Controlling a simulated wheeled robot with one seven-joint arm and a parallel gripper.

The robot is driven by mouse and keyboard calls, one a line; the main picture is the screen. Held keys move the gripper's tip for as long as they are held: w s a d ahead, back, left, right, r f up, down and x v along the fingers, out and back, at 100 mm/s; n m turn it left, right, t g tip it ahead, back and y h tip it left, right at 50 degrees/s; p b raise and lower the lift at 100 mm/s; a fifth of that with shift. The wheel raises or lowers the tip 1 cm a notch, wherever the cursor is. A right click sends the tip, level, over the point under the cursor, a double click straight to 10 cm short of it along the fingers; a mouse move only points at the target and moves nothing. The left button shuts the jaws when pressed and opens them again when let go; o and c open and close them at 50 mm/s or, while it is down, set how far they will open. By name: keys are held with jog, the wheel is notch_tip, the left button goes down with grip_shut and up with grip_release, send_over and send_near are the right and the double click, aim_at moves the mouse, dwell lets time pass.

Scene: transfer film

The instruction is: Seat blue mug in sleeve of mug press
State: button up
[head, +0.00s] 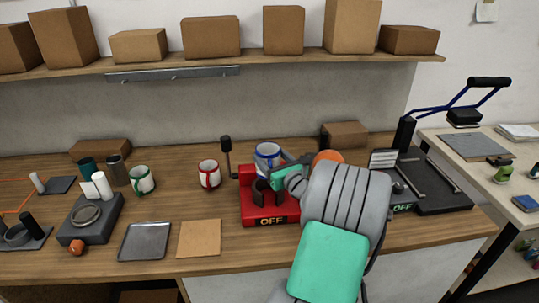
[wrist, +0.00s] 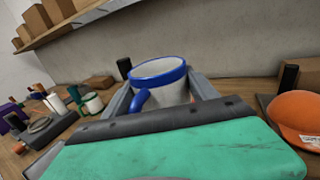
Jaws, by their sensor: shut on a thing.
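The blue mug, white with a blue rim and handle (head: 267,152), is upright just above or at the top of the red mug press (head: 248,206). My gripper (head: 279,172) reaches in from the right and is shut on the mug. In the wrist view the mug (wrist: 158,72) stands between the two grey fingers, its blue handle toward the camera. The press has a dark curved sleeve (head: 260,190), a side lever with a black knob and an "OFF" label. My gripper and arm hide part of the press, and I cannot tell how deep the mug is in the sleeve.
A red-trimmed mug (head: 209,174) and a green-trimmed mug (head: 142,180) stand left of the press. A metal tray (head: 144,241) and a tan board (head: 199,239) lie at front left. An orange cap (wrist: 297,115) and a black flat press (head: 440,190) are at right.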

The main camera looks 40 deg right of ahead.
jog(key=shift+f+b, duration=1.15)
jog(key=shift+f, duration=1.05)
jog(key=shift+r+p, duration=0.1)
jog(key=shift+p, duration=0.75)
jog(key=shift+f+b, duration=2.25)
jog(key=shift+f, duration=1.3)
jog(key=o, duration=1.8)
jog(key=shift+s, duration=0.1)
